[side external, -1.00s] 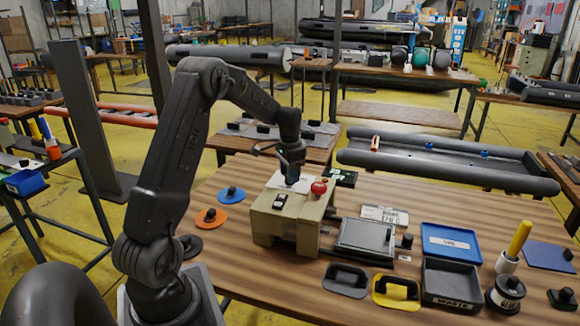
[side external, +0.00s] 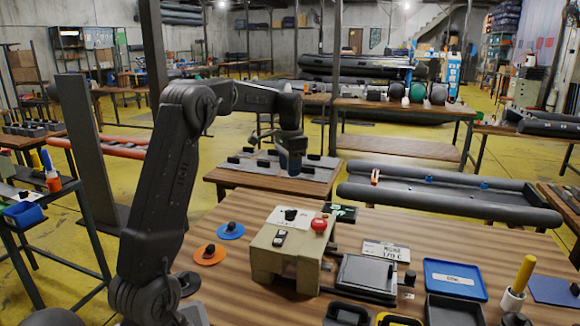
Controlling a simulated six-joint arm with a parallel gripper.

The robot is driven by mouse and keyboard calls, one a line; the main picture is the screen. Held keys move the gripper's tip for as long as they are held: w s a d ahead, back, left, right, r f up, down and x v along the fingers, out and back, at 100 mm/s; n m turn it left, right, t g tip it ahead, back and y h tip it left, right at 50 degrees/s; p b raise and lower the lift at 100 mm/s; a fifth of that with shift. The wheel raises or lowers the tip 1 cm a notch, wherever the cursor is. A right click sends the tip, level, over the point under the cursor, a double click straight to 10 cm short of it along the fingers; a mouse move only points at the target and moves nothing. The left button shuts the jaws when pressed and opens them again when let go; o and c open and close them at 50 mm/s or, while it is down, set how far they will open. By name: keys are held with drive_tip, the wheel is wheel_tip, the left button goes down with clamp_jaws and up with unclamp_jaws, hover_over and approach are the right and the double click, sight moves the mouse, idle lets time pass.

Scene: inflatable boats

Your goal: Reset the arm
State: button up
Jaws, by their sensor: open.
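My gripper (side external: 291,172) hangs pointing down above and behind the beige machine, apart from it. Its fingers are small and dark here, with nothing seen between them. The beige machine (side external: 262,262) stands on the striped wooden table (side external: 225,285). On its top are a red knob (side external: 319,225), a white plate with a dark knob (side external: 290,215) and a small black-and-white switch (side external: 279,238).
Around the machine lie a blue disc (side external: 231,231), an orange disc (side external: 209,255), a grey plate on a slide (side external: 365,273), a label plate (side external: 386,251), a blue tray (side external: 455,279), a dark bin (side external: 454,311) and a yellow-handled tool (side external: 520,275). Open air surrounds my gripper.

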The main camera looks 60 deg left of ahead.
idle(0.3)
drive_tip(key=s+d+r+t+y, duration=0.1)
drive_tip(key=s+d+r, duration=0.15)
drive_tip(key=d, duration=0.65)
drive_tip(key=s+d+r+t, duration=0.1)
drive_tip(key=s+d+r, duration=0.15)
drive_tip(key=d, duration=0.65)
drive_tip(key=s+d+f+t, duration=0.1)
drive_tip(key=s+d, duration=0.6)
drive_tip(key=s+d+f+t+h, duration=0.1)
drive_tip(key=s+d+f+t, duration=0.1)
drive_tip(key=s+d, duration=0.5)
drive_tip(key=shift+s+f+t, duration=0.25)
drive_tip(key=shift+s+t, duration=0.05)
drive_tip(key=shift+s, duration=0.05)
drive_tip(key=shift+c, duration=0.4)
